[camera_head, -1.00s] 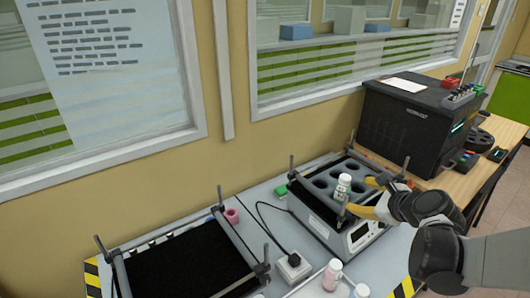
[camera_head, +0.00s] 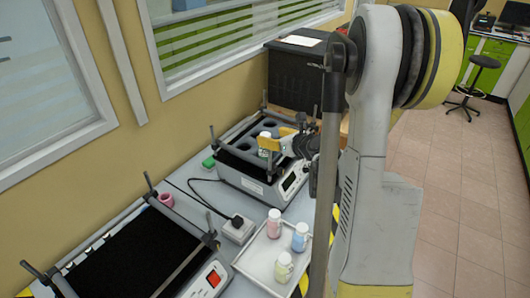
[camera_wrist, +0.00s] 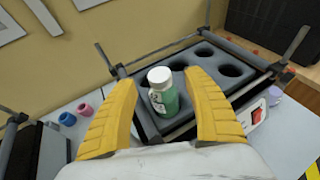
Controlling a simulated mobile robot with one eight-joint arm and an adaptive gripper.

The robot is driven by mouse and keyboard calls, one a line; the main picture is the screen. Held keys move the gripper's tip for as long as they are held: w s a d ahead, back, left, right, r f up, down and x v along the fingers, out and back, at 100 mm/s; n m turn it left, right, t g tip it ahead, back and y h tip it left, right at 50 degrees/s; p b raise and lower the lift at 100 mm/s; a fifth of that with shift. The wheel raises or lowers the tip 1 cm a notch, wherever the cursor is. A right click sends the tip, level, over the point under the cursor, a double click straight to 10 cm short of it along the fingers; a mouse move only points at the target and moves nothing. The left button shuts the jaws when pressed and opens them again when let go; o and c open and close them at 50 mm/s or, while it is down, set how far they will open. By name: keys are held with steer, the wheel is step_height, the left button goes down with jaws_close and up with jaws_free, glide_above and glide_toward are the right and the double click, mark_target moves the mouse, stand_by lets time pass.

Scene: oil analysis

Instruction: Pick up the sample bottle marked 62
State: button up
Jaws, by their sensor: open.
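A bottle with a white cap, green contents and a white label (camera_wrist: 163,93) stands in the foam rack of a shaker (camera_wrist: 205,62). The label's marks are too small to read surely. In the wrist view, my gripper (camera_wrist: 166,115) is open, with one yellow finger on each side of the bottle and a gap to it. Three more bottles, pink (camera_head: 274,223), blue (camera_head: 300,237) and yellow-green (camera_head: 284,267), stand on a white tray (camera_head: 255,254).
Upright posts (camera_wrist: 298,42) rise at the shaker's corners, close to my gripper. A second shaker with a black top (camera_head: 130,262) stands at the left. A black machine (camera_head: 295,75) stands behind. Small pink (camera_wrist: 85,109) and blue caps (camera_wrist: 67,118) lie left.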

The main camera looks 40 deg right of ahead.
mark_target(265, 134)
steer(key=b+x, duration=0.1)
steer(key=x, duration=0.3)
steer(key=shift+w+a+f, duration=0.1)
steer(key=shift+w+f, duration=0.1)
steer(key=shift+w, duration=0.15)
steer(key=shift+r, duration=0.1)
jaws_close()
